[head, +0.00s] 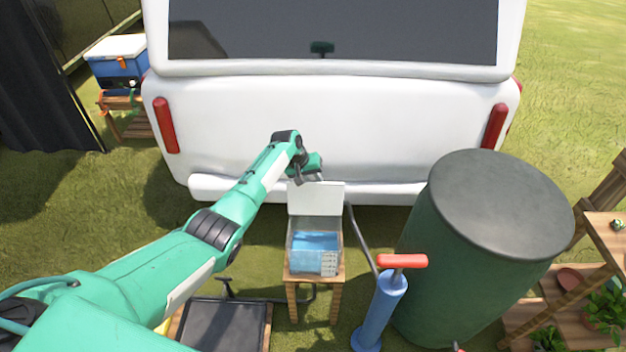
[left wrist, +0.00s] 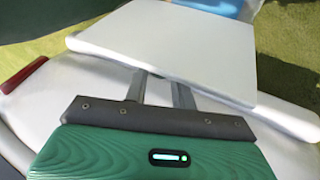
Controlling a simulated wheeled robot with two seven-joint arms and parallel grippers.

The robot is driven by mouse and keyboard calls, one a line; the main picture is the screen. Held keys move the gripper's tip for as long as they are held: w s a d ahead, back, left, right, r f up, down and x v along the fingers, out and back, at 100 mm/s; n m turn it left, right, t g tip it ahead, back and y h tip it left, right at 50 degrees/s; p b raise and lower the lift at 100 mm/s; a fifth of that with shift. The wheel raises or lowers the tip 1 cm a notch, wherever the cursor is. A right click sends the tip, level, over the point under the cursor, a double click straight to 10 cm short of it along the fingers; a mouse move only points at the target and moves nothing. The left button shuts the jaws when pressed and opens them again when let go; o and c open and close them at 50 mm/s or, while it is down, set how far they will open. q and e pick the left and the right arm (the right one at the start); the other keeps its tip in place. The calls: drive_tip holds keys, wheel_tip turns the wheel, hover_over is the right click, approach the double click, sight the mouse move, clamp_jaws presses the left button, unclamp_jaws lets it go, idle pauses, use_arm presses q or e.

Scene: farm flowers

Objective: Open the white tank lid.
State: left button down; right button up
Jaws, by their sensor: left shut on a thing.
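The clear tank (head: 298,262) with blue water inside stands on a small wooden stool. Its white lid (head: 316,199) is raised and stands roughly upright at the tank's back edge, so the top of the tank is uncovered. My left gripper (head: 310,179) is at the lid's upper edge, shut on it. In the left wrist view the white lid (left wrist: 170,48) extends away from the fingers of my left gripper (left wrist: 158,92), which meet its near edge. The fingertips are partly hidden by the lid. My right gripper is not in view.
A white vehicle (head: 330,130) stands close behind the tank. A large green barrel (head: 470,240) and a blue pump (head: 381,310) with a red handle stand to the right. A black tray (head: 225,325) is at the lower left. A blue cooler (head: 118,65) sits far left.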

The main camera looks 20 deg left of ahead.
use_arm(q)
drive_tip(key=c, duration=1.1)
unclamp_jaws()
drive_tip(key=shift+w, duration=0.1)
drive_tip(key=shift+c, duration=0.2)
drive_tip(key=v, duration=1.3)
drive_tip(key=shift+a+r, duration=0.15)
drive_tip(key=shift+r, duration=0.15)
